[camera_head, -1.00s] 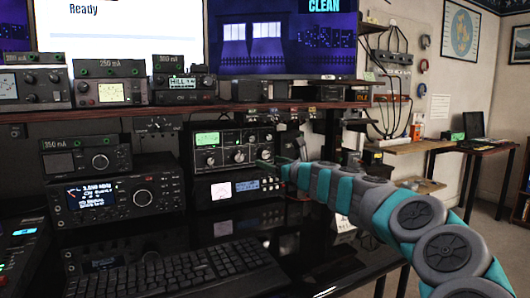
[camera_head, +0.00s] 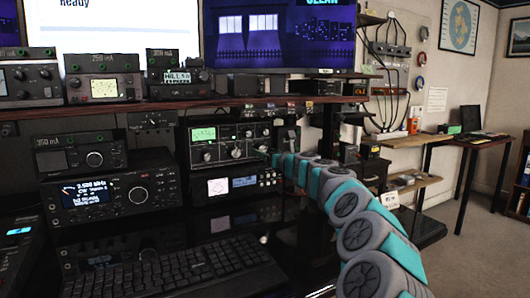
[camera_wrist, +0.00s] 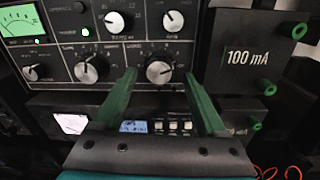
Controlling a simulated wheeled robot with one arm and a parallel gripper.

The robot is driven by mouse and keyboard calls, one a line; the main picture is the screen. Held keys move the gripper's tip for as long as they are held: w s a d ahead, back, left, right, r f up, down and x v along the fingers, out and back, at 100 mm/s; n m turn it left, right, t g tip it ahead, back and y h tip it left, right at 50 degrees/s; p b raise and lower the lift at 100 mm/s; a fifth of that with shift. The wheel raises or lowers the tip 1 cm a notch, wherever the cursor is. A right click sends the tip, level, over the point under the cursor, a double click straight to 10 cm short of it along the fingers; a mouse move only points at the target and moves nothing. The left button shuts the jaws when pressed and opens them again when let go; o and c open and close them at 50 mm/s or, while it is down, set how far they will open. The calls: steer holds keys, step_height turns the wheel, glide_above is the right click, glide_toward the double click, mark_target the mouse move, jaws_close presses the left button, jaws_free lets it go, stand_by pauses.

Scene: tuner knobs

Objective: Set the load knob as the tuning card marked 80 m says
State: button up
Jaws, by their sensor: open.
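The tuner (camera_head: 229,143), a dark box with a lit green meter and several knobs, stands under the shelf; it also shows in the wrist view (camera_wrist: 53,55). In the wrist view, a large lower-right knob (camera_wrist: 159,70) with a pale cap lies between the fingertips of my open gripper (camera_wrist: 160,74). Whether the fingers touch it, I cannot tell. Another lower knob (camera_wrist: 86,71) is left of the left finger. In the head view my gripper (camera_head: 271,157) is at the tuner's right side. The knob labels are too small to read. I cannot make out a card marked 80 m.
A box marked 100 mA (camera_wrist: 247,58) with green terminals stands right of the tuner. A lower unit (camera_head: 233,185) with a blue display sits beneath it. A radio (camera_head: 112,192) is to the left, and a keyboard (camera_head: 175,275) lies in front.

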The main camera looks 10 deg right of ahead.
steer(key=shift+w+a, duration=0.2)
steer(key=shift+w, duration=0.15)
steer(key=shift+c, duration=0.4)
jaws_close()
